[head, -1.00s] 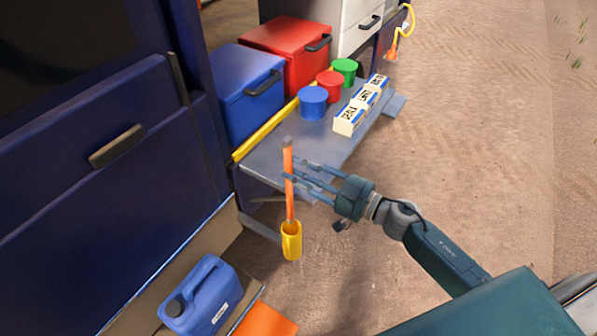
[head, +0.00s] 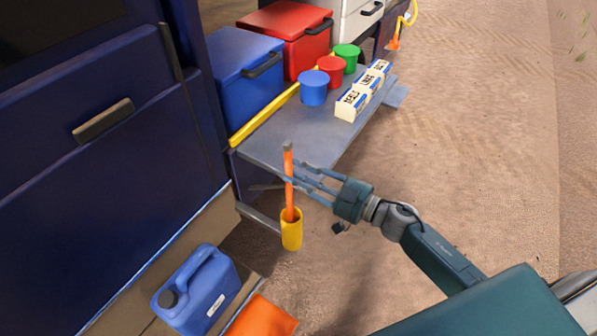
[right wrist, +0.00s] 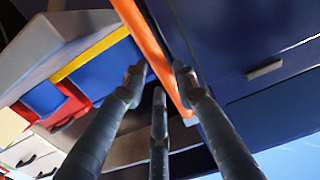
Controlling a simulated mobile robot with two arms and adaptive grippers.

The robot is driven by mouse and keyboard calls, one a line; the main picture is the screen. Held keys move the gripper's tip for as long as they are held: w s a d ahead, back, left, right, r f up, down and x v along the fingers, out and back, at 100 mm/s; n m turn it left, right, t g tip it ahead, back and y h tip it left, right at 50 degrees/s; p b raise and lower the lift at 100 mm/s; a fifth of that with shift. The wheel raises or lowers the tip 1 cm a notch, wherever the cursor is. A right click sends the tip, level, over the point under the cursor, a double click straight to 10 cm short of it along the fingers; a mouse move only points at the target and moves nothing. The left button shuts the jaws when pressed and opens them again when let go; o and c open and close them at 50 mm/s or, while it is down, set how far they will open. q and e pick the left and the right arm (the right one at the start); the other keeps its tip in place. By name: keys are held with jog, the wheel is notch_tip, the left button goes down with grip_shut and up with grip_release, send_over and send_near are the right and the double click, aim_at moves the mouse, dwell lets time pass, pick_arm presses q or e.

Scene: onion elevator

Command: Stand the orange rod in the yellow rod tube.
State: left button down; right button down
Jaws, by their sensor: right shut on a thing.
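How deep the rod reaches is hidden by the tube wall. My right gripper (head: 291,180) is shut on the rod at its upper part, above the tube. In the right wrist view the rod (right wrist: 147,36) runs between the fingers; the tube does not show there. My left gripper is not in view.
A grey shelf (head: 275,150) behind the rod holds blue, red and green cups and several white labelled boxes. Blue (head: 245,85) and red (head: 290,40) chests stand behind. A blue jug (head: 200,290) stands at lower left. Sandy ground at right is clear.

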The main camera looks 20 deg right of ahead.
jog(key=shift+f+b, duration=1.55)
jog(key=shift+f, duration=0.8)
jog(key=c, duration=1.3)
grip_release()
jog(key=shift+c, duration=0.2)
jog(key=shift+o, duration=0.3)
jog(key=shift+f, duration=0.15)
jog(key=shift+s+d, duration=0.1)
jog(key=v, duration=1.1)
jog(key=shift+s+d, duration=0.25)
jog(key=shift+s, duration=0.05)
